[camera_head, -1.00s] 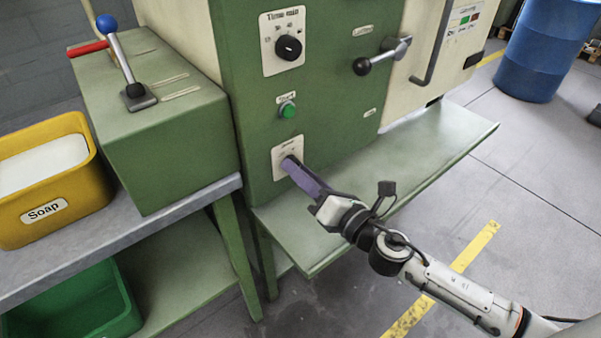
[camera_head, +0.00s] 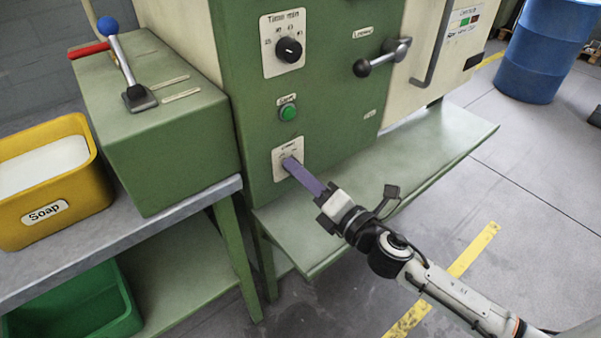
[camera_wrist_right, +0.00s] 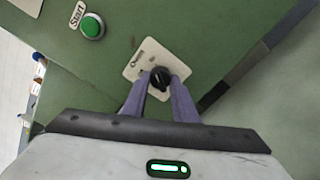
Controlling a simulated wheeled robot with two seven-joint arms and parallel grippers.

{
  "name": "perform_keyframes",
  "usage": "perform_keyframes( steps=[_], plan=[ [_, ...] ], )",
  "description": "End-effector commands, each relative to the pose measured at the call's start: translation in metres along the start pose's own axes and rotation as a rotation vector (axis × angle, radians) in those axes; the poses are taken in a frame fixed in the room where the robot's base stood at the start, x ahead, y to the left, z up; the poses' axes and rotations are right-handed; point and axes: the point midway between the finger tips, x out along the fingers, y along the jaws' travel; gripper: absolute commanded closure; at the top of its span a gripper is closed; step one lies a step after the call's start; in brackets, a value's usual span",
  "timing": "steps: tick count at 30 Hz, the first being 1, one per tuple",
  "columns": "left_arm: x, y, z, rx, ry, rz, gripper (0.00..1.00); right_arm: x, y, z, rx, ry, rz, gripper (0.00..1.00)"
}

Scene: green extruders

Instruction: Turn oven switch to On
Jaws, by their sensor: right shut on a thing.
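The oven switch is a black knob (camera_wrist_right: 160,77) on a small pale plate (camera_head: 288,153) low on the green machine front. In the head view the knob is mostly hidden behind my fingers. My right gripper (camera_head: 290,162) reaches it from the lower right. In the right wrist view the two purple fingers (camera_wrist_right: 160,88) are on either side of the knob, shut on it. The plate looks tilted in that view, and the knob's pointer is too small to read. My left gripper is not in view.
Above the switch are a green Start button (camera_head: 288,113) and a timer knob (camera_head: 289,49). A lever handle (camera_head: 383,58) sticks out at the right. A green shelf (camera_head: 430,150) runs below. A yellow soap bin (camera_head: 50,185) stands at the left.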

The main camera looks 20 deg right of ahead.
Motion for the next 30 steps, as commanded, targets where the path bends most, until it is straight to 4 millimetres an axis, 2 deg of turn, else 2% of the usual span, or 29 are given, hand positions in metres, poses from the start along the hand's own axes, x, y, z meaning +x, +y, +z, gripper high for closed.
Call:
perform_keyframes(
  steps=[2,3,6,17,20,30],
  plan=[
    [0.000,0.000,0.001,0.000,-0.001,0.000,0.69,0.000,0.000,0.000,0.002,0.000,0.000,0.97],
    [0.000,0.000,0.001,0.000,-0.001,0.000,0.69,0.000,0.000,0.000,0.002,0.000,0.000,0.73],
    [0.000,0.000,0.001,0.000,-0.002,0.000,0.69,0.000,0.000,0.000,0.001,0.000,0.000,0.56],
    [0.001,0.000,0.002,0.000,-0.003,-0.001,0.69,-0.003,-0.001,-0.001,0.000,0.000,-0.001,0.56],
    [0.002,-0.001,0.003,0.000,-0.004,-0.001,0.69,-0.014,-0.002,-0.002,0.001,0.001,-0.002,0.56],
    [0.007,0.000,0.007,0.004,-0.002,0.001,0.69,-0.075,-0.003,-0.002,0.002,0.002,-0.003,0.56]
  ],
)
